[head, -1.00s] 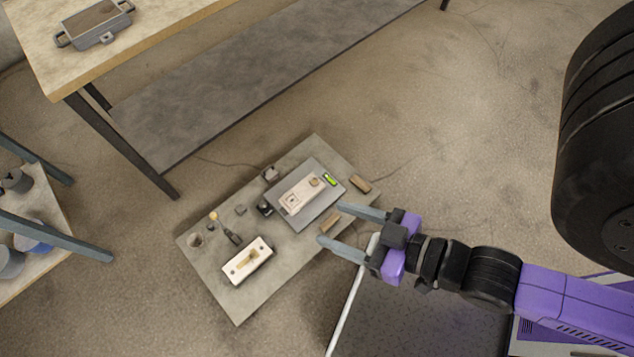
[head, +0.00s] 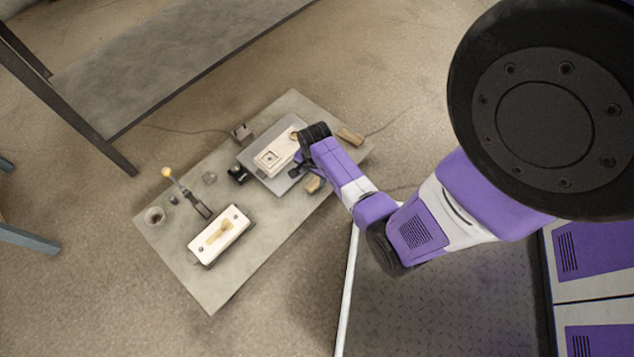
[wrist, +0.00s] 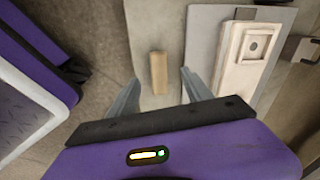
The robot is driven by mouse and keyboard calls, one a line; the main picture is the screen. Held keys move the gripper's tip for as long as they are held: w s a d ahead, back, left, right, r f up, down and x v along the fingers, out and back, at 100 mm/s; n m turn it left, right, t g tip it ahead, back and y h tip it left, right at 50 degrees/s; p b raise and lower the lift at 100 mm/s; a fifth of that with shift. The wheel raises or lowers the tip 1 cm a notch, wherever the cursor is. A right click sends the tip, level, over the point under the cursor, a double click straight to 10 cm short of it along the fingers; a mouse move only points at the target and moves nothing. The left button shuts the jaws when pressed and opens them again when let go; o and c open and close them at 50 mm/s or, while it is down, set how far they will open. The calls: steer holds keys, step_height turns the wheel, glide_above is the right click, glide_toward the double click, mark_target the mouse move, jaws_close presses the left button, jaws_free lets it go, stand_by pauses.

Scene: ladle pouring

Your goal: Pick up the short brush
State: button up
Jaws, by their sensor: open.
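Two small tan wooden pieces lie on the low grey table (head: 262,240); no bristles can be made out on either, so I cannot tell for certain which is the short brush. One wooden piece (head: 315,184) lies by the table's near edge, beside the grey plate, and it also shows in the wrist view (wrist: 158,73). The other wooden piece (head: 350,136) lies at the table's right corner. My gripper (wrist: 160,88) is open and empty, its fingers on either side of the nearer piece in the wrist view. In the head view my arm mostly hides the gripper.
A grey plate (head: 252,158) bears a pale box-shaped device (head: 272,158) close to the wooden piece. A white block (head: 208,252), a dark lever with a yellow knob (head: 190,195) and a small cup (head: 154,216) stand farther left. A larger bench with a grey shelf (head: 170,60) stands behind.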

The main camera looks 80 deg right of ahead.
mark_target(317, 180)
steer(key=d+f+m+b, duration=0.1)
steer(key=d+f+m+y, duration=0.1)
steer(key=d, duration=0.1)
steer(key=shift+s+f+g+b, duration=0.15)
steer(key=shift+g+b, duration=0.25)
steer(key=f+b, duration=0.1)
steer(key=f, duration=0.1)
steer(key=f+b, duration=0.2)
steer(key=f, duration=0.1)
steer(key=f+b, duration=0.2)
steer(key=shift+s+f, duration=0.25)
steer(key=shift+s, duration=0.1)
steer(key=shift+r, duration=0.1)
jaws_close()
step_height(317, 180, up, 20)
steer(key=p, duration=1)
steer(key=shift+p, duration=0.4)
